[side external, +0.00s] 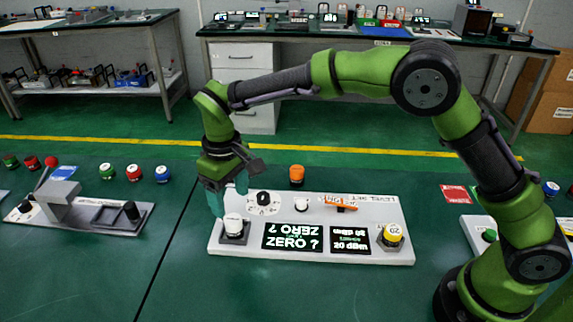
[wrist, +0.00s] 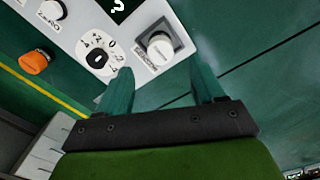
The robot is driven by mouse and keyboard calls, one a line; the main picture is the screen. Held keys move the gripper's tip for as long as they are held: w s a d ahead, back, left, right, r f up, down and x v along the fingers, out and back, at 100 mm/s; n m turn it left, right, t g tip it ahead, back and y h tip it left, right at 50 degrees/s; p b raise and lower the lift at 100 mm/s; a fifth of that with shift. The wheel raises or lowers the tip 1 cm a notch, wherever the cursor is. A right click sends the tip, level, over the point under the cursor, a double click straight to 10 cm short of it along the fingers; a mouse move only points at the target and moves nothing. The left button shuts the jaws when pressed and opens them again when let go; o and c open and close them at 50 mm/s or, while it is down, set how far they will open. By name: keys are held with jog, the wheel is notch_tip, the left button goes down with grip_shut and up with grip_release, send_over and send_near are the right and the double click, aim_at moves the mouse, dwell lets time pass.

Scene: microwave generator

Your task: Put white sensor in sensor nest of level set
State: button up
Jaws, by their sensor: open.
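The level set (side external: 310,258) is a light grey panel on the green bench. The white sensor (side external: 233,224) stands upright in the dark square sensor nest (side external: 243,239) at the panel's left end. In the wrist view, the white sensor (wrist: 160,48) sits inside the dark nest frame (wrist: 178,34), beside a printed label. My gripper (side external: 230,201) is open, its teal fingers just above and behind the sensor in the side view. In the wrist view, my gripper (wrist: 160,66) has its fingers spread apart, with nothing held between them.
The panel also carries a dial (side external: 263,198), a white button (side external: 302,203), displays (side external: 292,237) and a yellow-topped cylinder (side external: 393,232). An orange cylinder (side external: 297,174) stands behind it. Another panel (side external: 80,216) is at left. Bench between the panels is clear.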

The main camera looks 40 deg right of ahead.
aim_at(234, 219)
jog(key=s+d+r+m+t+y, duration=0.1)
jog(key=s+d+r+m+t, duration=0.1)
jog(key=s+d+r, duration=0.45)
jog(key=s+d+r+m+t+y, duration=0.1)
jog(key=s+d+r+m, duration=0.15)
jog(key=d+r, duration=0.55)
jog(key=s+d+f+m+t, duration=0.1)
jog(key=s+d+m+t, duration=0.2)
jog(key=s, duration=1)
jog(key=d+t, duration=0.1)
jog(key=d, duration=0.2)
jog(key=shift+f, duration=0.35)
jog(key=shift+s+d, duration=0.1)
jog(key=shift+c, duration=0.5)
